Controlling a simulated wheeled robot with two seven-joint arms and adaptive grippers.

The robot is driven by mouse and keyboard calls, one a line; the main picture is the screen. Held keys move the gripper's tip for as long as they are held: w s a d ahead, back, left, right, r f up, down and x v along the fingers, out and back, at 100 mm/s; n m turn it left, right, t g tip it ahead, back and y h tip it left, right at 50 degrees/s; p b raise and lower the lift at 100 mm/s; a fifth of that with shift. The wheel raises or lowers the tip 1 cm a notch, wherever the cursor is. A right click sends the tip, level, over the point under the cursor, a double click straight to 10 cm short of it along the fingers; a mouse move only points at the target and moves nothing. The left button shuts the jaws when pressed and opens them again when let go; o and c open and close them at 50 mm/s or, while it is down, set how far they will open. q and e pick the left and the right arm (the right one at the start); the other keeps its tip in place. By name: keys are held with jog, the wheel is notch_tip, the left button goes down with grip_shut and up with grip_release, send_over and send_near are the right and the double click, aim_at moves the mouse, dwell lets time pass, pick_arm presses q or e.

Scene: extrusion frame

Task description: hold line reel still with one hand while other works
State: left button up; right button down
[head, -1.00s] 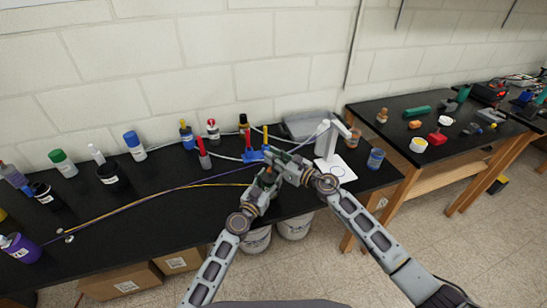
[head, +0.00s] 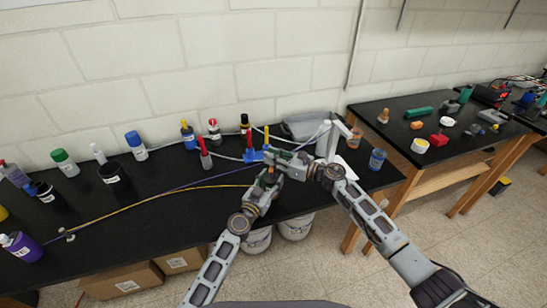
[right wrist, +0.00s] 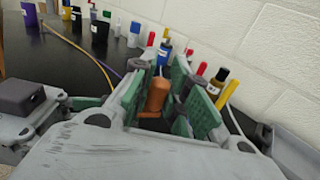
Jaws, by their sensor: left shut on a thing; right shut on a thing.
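My left gripper (head: 270,172) and my right gripper (head: 296,166) meet at the front edge of the black bench, right of its middle. In the right wrist view, the green-padded fingers of the right gripper (right wrist: 166,100) stand around a small orange-brown piece (right wrist: 157,95). I cannot tell whether this is the line reel. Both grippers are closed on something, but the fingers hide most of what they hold. A yellow line (head: 150,202) and a purple line (head: 200,181) run along the bench from the left towards the grippers.
Bottles, including a blue-capped one (head: 136,145), and a blue holder (head: 253,156) line the back. A white stand (head: 330,138) and a blue jar (head: 376,159) are on the right. The bench's front middle holds mainly the lines.

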jog(key=shift+w+f, duration=0.1)
jog(key=shift+f, duration=0.2)
jog(key=shift+a+n+g+y, duration=0.2)
jog(key=shift+n+g+y, duration=0.5)
jog(key=shift+n+g, duration=0.5)
jog(key=shift+g, duration=0.7)
jog(key=c, duration=1.4)
grip_release()
jog(key=shift+c, duration=0.2)
jog(key=shift+o, duration=0.5)
jog(key=shift+a+r, duration=0.15)
jog(key=v, duration=1.2)
